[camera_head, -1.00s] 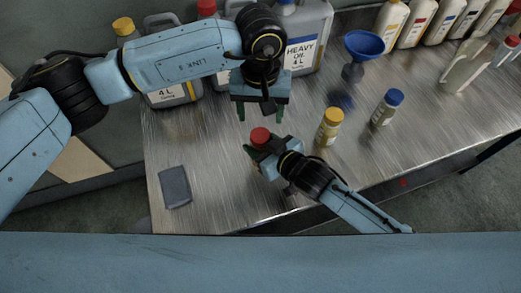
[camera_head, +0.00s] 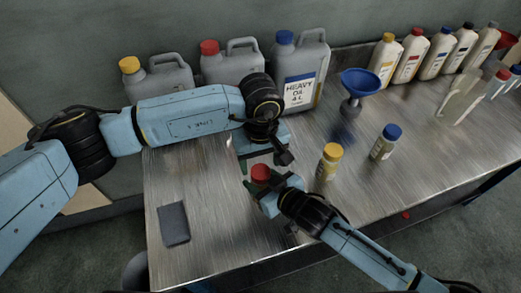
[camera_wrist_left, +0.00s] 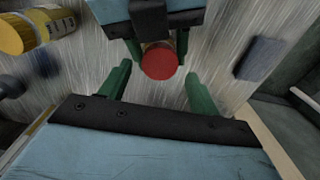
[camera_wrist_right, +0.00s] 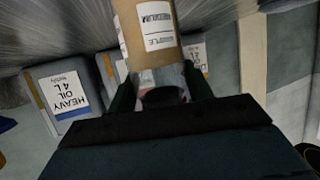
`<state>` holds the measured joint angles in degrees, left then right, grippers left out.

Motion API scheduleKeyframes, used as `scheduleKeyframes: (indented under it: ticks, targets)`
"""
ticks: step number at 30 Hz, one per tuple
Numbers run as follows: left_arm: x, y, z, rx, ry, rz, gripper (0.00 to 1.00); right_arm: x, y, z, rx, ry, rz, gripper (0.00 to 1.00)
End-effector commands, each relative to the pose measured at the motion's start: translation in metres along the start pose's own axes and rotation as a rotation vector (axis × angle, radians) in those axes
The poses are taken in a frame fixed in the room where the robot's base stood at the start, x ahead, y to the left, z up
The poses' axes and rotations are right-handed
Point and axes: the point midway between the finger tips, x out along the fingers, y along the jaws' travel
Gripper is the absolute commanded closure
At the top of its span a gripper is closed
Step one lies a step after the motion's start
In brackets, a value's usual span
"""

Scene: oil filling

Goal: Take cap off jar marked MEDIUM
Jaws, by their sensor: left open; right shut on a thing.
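The jar marked MEDIUM (camera_wrist_right: 150,35) has a tan body and a white label in the right wrist view. My right gripper (camera_wrist_right: 160,85) is shut on it; the gripper also shows in the head view (camera_head: 262,190). Its red cap (camera_head: 261,173) faces up in the head view and shows round in the left wrist view (camera_wrist_left: 160,61). My left gripper (camera_wrist_left: 158,75) is open, its fingers on either side of the cap's near edge, with gaps visible. In the head view my left gripper (camera_head: 261,162) is just behind and above the cap. The jar's lower body is mostly hidden there.
A yellow-capped jar (camera_head: 328,163) and a blue-capped jar (camera_head: 385,143) stand to the right. A blue funnel (camera_head: 361,82) is behind them. Large grey cans, including HEAVY OIL (camera_head: 302,80), line the back. A dark pad (camera_head: 173,224) lies at front left.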

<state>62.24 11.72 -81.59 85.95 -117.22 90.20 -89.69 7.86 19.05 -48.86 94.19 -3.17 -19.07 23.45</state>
Motion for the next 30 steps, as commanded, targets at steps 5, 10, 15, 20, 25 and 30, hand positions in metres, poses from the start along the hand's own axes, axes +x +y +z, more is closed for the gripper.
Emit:
scheduleKeyframes:
  ticks: [5,10,15,20,25,30]
  targets:
    - [0.023,0.0,0.0,0.0,-0.002,-0.001,0.37,0.0,0.0,0.0,0.0,-0.001,0.0,1.0]
    - [0.031,0.0,0.0,0.002,0.0,0.0,0.37,0.0,0.0,0.0,0.0,-0.001,0.0,1.0]
    - [0.031,0.0,0.0,0.003,0.0,0.0,0.37,0.0,0.0,0.0,-0.001,-0.001,0.0,1.0]
    - [0.031,0.0,0.0,0.003,0.0,0.0,0.49,0.0,0.0,0.0,0.0,-0.001,0.0,1.0]
    - [0.031,0.0,0.0,0.003,0.0,0.0,0.72,0.0,0.0,0.0,0.0,-0.001,0.0,1.0]
    - [0.031,0.0,0.0,-0.003,0.0,0.0,0.83,0.0,0.0,0.0,0.0,-0.001,0.0,1.0]
